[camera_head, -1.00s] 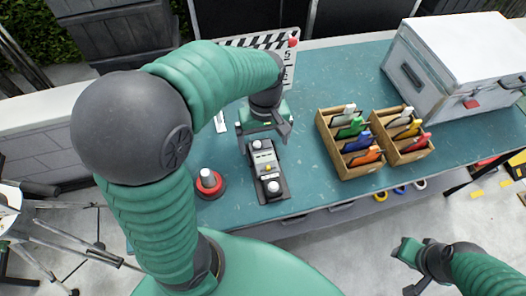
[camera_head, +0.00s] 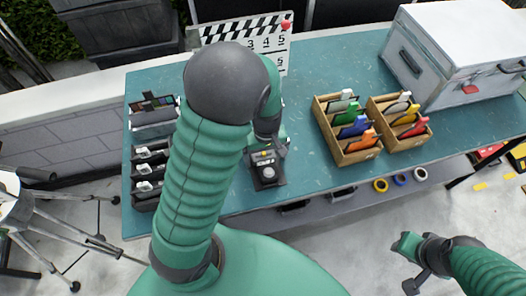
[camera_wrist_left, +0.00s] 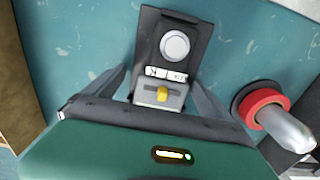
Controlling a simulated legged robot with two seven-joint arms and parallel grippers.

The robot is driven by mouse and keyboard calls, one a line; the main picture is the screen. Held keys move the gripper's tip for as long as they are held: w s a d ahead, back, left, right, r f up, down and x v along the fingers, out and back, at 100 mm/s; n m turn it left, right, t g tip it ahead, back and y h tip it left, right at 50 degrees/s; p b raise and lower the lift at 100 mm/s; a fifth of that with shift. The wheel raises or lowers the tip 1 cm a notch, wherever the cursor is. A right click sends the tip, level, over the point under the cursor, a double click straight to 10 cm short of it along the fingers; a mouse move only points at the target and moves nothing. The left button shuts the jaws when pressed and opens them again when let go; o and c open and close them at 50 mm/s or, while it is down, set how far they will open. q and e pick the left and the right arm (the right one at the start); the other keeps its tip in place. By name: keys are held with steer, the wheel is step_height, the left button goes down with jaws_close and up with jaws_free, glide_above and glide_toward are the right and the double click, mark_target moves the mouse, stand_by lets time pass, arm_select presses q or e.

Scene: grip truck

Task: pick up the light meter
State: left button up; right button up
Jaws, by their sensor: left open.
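The light meter (camera_head: 267,173), a grey device with a white dome and a small yellow button, lies on a dark pad on the teal table. In the left wrist view the light meter (camera_wrist_left: 174,45) is at top centre. My left gripper (camera_head: 267,150) is over its far end in the head view, which it partly hides. In the wrist view my left gripper (camera_wrist_left: 155,76) is open, its fingers apart on either side of the meter's near end; I cannot tell whether they touch it. My right gripper (camera_head: 408,266) is off the table at lower right; its jaw state is unclear.
A red-ringed knob (camera_wrist_left: 264,101) stands beside the meter in the wrist view. Wooden boxes (camera_head: 347,156) of coloured-handled tools, a grey case (camera_head: 455,60) and a clapperboard (camera_head: 268,45) stand on the table. Black holders (camera_head: 140,178) stand at the left. Bare table lies between.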

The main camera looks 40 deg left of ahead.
arm_select(q)
steer(key=shift+d, duration=0.15)
steer(key=shift+c, duration=0.3)
steer(key=shift+r, duration=0.1)
steer(key=shift+c, duration=1.2)
steer(key=shift+s+a, duration=0.1)
steer(key=shift+a, duration=0.5)
steer(key=c, duration=0.7)
steer(key=shift+c, duration=1.3)
steer(key=shift+d, duration=0.2)
steer(key=c, duration=0.6)
